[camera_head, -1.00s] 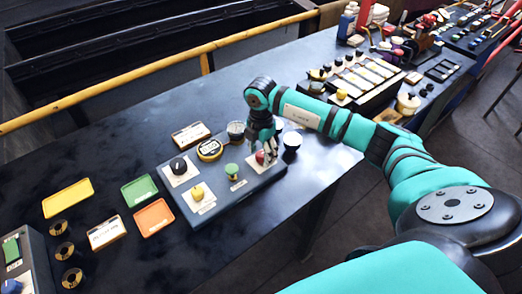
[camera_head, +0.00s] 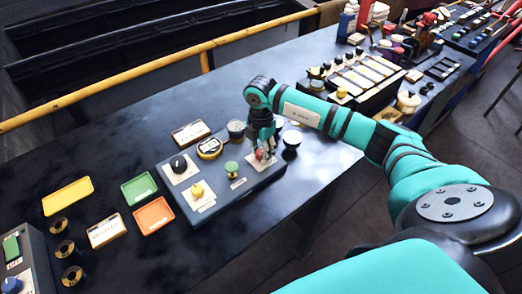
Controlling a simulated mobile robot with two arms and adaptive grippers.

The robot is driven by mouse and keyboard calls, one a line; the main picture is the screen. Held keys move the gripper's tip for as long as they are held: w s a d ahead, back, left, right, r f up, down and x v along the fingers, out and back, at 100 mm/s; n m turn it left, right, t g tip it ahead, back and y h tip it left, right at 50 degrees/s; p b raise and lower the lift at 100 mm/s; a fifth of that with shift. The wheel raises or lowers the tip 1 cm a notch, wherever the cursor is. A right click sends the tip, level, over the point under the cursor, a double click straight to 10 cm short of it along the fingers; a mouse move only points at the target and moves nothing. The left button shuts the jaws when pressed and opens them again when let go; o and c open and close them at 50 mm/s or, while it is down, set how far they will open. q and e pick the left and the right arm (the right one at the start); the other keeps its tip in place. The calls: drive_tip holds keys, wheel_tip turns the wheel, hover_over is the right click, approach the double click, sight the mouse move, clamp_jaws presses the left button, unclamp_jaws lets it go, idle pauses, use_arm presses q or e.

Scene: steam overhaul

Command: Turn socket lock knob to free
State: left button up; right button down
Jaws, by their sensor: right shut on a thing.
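A dark control panel (camera_head: 222,206) lies on the bench with several knobs on pale label plates. My right gripper (camera_head: 262,153) points down at the panel's right end, shut on a red knob (camera_head: 260,155) that its fingers partly hide. A black knob (camera_head: 178,163), a yellow knob (camera_head: 197,189) and a green knob (camera_head: 231,168) are on the same panel, to the left of the gripper. The labels are too small to read, so I cannot tell which knob is named the socket lock. My left gripper is out of view.
A dark cup (camera_head: 291,139) stands close right of the gripper, and a round gauge (camera_head: 209,148) lies behind the panel. Yellow (camera_head: 68,196), green (camera_head: 139,189) and orange (camera_head: 154,215) trays lie to the left. A yellow rail (camera_head: 150,82) runs behind the bench.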

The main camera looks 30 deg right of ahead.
drive_tip(key=n+b, duration=0.2)
drive_tip(key=n, duration=0.2)
drive_tip(key=shift+f+b, duration=0.1)
drive_tip(key=shift+b, duration=0.2)
drive_tip(key=n+b, duration=0.2)
drive_tip(key=n, duration=0.2)
drive_tip(key=shift+n+b, duration=0.3)
drive_tip(key=n+b, duration=0.2)
drive_tip(key=n, duration=0.2)
drive_tip(key=shift+n, duration=0.3)
drive_tip(key=n+b, duration=0.2)
drive_tip(key=n, duration=0.2)
drive_tip(key=shift+r+n+b, duration=0.2)
drive_tip(key=shift+n+b, duration=0.1)
drive_tip(key=c, duration=0.9)
unclamp_jaws()
drive_tip(key=shift+c, duration=0.2)
